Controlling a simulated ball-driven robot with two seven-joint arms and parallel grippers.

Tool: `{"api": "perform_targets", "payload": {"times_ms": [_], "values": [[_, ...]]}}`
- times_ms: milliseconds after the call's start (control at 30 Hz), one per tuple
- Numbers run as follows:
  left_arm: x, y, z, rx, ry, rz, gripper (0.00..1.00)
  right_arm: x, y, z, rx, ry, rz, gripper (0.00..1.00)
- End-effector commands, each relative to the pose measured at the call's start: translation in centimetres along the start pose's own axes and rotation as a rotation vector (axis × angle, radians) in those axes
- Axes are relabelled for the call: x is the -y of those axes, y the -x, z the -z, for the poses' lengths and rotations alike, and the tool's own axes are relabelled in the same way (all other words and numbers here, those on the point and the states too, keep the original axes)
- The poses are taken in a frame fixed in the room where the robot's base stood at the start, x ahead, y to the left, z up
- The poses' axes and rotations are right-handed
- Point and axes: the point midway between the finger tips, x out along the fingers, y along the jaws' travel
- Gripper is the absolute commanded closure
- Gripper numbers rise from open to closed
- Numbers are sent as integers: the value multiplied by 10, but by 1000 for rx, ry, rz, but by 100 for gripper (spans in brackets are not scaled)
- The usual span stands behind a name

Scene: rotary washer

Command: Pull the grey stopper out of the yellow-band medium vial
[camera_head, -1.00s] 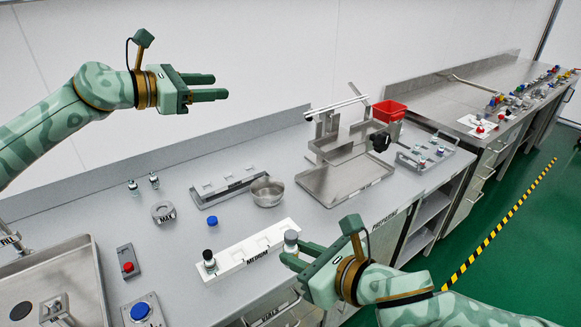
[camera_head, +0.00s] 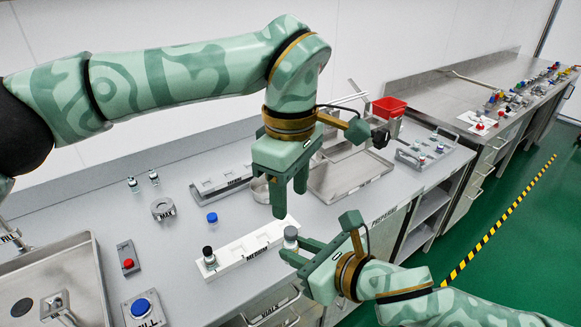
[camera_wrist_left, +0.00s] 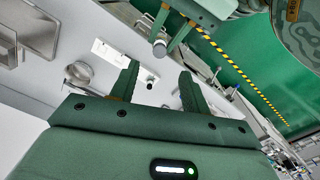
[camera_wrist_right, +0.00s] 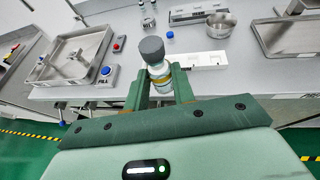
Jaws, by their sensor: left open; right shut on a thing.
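The vial with the grey stopper (camera_wrist_right: 152,48) is between the fingers of my right gripper (camera_wrist_right: 160,90), which is shut on its body. A yellow band (camera_wrist_right: 161,79) shows on the vial below the stopper. The stopper is seated in the neck and points up. In the head view the stopper (camera_head: 291,232) shows at the right end of the white MEDIUM rack (camera_head: 240,252), beside my right gripper (camera_head: 296,250). My left gripper (camera_head: 289,204) is open and empty, fingers pointing down, above the stopper and apart from it. The left wrist view shows the stopper (camera_wrist_left: 159,48) beyond its fingers.
A black-capped vial (camera_head: 208,255) stands at the rack's left end. A blue cap (camera_head: 212,218) lies behind the rack. A metal bowl (camera_head: 258,189) is partly hidden behind my left gripper. A steel tray (camera_head: 350,184) lies to the right.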

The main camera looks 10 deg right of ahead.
Motion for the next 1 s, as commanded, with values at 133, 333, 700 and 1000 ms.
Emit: {"api": "perform_targets", "payload": {"times_ms": [133,333,700,1000], "values": [[1,-33,0,5,0,4,53,0,0,0,0,0,0,100],[0,-64,0,4,2,1,53,0,0,0,0,0,0,100],[0,-76,0,3,3,-2,53,0,0,0,0,0,0,100],[0,-76,0,3,3,-1,100,0,0,0,0,0,0,100]]}}
